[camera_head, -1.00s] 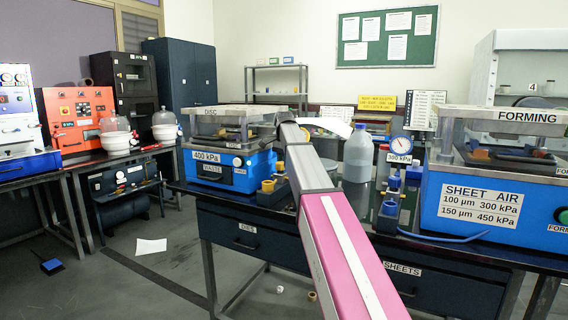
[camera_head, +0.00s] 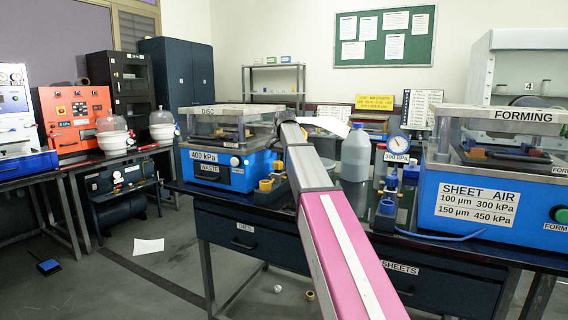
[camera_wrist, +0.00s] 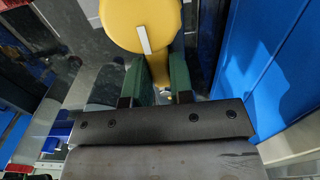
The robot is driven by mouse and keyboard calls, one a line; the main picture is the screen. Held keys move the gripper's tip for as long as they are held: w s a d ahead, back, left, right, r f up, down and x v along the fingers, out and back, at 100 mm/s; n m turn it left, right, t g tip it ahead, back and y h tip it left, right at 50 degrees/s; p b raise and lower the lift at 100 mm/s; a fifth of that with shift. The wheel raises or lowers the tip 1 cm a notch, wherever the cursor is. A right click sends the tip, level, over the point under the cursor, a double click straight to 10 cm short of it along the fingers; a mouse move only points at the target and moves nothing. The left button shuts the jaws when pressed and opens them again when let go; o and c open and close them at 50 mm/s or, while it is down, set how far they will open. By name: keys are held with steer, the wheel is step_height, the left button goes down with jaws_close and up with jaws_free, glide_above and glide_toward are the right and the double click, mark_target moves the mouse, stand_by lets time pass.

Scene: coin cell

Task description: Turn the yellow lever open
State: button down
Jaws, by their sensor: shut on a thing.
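The yellow lever (camera_wrist: 141,22) shows at the top of the wrist view as a broad rounded yellow piece with a white mark, and a narrower yellow part runs down from it. My gripper (camera_wrist: 161,82) has its two green fingers on either side of that narrow part, shut on it. The lower end of the lever is hidden behind the dark gripper body. In the head view my grey and pink arm reaches into the middle of the bench, and my gripper and the held lever are hidden behind it.
A blue press marked 400 kPa (camera_head: 226,170) stands left of my arm. A grey bottle (camera_head: 355,155), a pressure gauge (camera_head: 397,144) and the blue FORMING press (camera_head: 480,210) stand to the right. In the wrist view a blue wall (camera_wrist: 262,65) is close on the right.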

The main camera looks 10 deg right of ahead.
steer(key=c, duration=1)
jaws_free()
steer(key=shift+r, duration=0.15)
step_height(320, 180, up, 11)
steer(key=shift+f, duration=0.2)
